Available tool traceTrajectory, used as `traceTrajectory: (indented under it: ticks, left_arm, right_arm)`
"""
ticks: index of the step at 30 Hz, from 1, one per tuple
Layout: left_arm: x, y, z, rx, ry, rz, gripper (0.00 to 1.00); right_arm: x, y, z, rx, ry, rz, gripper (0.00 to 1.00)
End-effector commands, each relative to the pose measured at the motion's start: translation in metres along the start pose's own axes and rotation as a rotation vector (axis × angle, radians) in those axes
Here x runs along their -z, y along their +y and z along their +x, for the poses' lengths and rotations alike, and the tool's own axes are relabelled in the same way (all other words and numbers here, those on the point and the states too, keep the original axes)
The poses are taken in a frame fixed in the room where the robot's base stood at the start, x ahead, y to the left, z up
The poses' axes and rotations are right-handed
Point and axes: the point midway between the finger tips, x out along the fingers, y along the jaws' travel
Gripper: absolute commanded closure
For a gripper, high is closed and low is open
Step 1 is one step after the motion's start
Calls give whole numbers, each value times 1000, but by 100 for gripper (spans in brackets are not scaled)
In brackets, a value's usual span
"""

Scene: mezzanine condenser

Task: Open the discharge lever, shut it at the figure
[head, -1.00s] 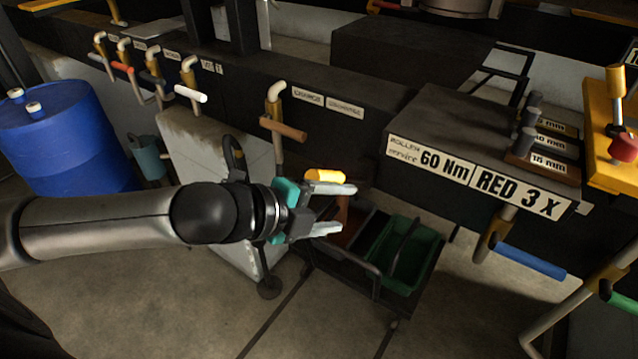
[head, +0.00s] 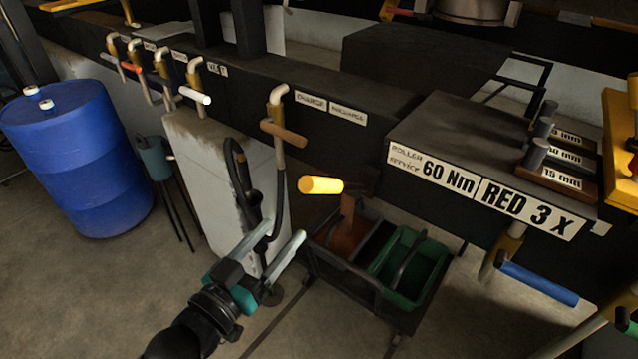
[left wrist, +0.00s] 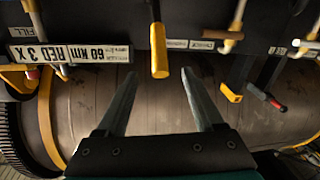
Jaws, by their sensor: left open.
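A lever with a yellow cylindrical grip (head: 321,185) sticks out from the dark bench front, below and between the CHARGE label (head: 311,102) and the second label (head: 347,113), which appears to read DISCHARGE. My left gripper (head: 286,228) is open and empty, below and left of the yellow grip in the head view, apart from it. In the left wrist view the yellow grip (left wrist: 160,58) is ahead, lined up with the gap between the open fingers (left wrist: 160,73). I cannot tell the distance left between them. No figure or gauge reading is legible. My right gripper is not in view.
A brown-handled lever (head: 283,133) is just above left. A cart with a green bin (head: 415,270) and a brown-filled section (head: 345,240) stands below. A blue-handled lever (head: 537,284) is at right, a blue drum (head: 75,160) at left.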

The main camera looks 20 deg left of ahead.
Motion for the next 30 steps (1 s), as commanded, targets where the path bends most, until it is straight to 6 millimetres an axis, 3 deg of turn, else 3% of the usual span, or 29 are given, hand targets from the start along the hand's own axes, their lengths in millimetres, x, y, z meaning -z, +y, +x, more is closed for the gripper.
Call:
traceTrajectory:
  ticks: [30]
  left_arm:
    - [1, 2, 136, -4, 0, 3, 31]
  right_arm:
    - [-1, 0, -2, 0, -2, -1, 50]
